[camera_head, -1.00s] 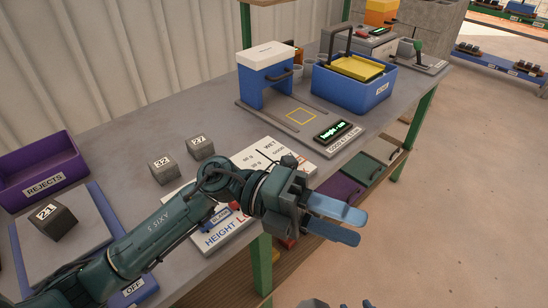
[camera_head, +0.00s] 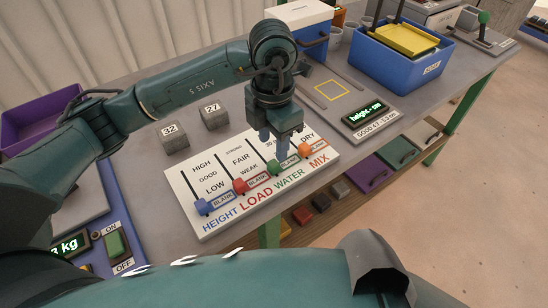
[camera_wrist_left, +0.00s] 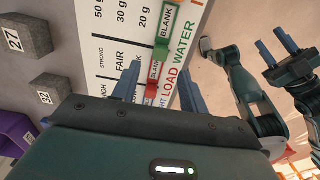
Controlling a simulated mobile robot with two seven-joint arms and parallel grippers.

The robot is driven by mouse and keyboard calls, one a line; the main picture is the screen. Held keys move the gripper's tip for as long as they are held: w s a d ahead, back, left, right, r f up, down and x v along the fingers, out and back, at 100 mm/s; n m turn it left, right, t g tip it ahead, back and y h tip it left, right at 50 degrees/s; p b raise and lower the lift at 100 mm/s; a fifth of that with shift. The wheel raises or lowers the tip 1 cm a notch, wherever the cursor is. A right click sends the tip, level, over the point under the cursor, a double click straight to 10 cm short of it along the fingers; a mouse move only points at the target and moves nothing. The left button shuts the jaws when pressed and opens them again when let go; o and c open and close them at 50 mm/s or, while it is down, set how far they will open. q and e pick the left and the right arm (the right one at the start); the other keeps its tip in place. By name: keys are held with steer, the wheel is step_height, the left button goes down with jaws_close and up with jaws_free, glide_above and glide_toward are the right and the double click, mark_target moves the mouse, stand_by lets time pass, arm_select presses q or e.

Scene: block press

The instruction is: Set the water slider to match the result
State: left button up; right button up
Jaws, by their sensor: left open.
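The white board (camera_head: 185,190) has sliders labelled HEIGHT, LOAD, WATER and MIX. The green water slider knob (camera_head: 274,167) is at the BLANK end of its track, at the lower end of the board. My left gripper (camera_head: 274,146) is open and empty, pointing down just above the water knob; contact cannot be told. In the left wrist view its fingers (camera_wrist_left: 160,88) are apart over the board, near the red BLANK label (camera_wrist_left: 153,72) and the green BLANK label (camera_wrist_left: 166,24). My right gripper (camera_wrist_left: 278,46) shows there with fingers apart, away from the board.
Grey blocks 32 (camera_head: 174,138) and 27 (camera_head: 213,115) stand behind the board. Blue (camera_head: 203,206), red (camera_head: 240,186) and orange (camera_head: 305,151) knobs flank the green one. A height display (camera_head: 364,113), a blue SOAK bin (camera_head: 430,68) and a purple bin (camera_head: 30,125) stand around.

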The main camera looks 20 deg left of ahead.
mark_target(273, 163)
arm_select(q)
step_height(273, 163, down, 7)
steer(key=shift+f+p, duration=0.1)
steer(key=shift+p, duration=0.2)
steer(key=shift+c, duration=0.5)
jaws_close()
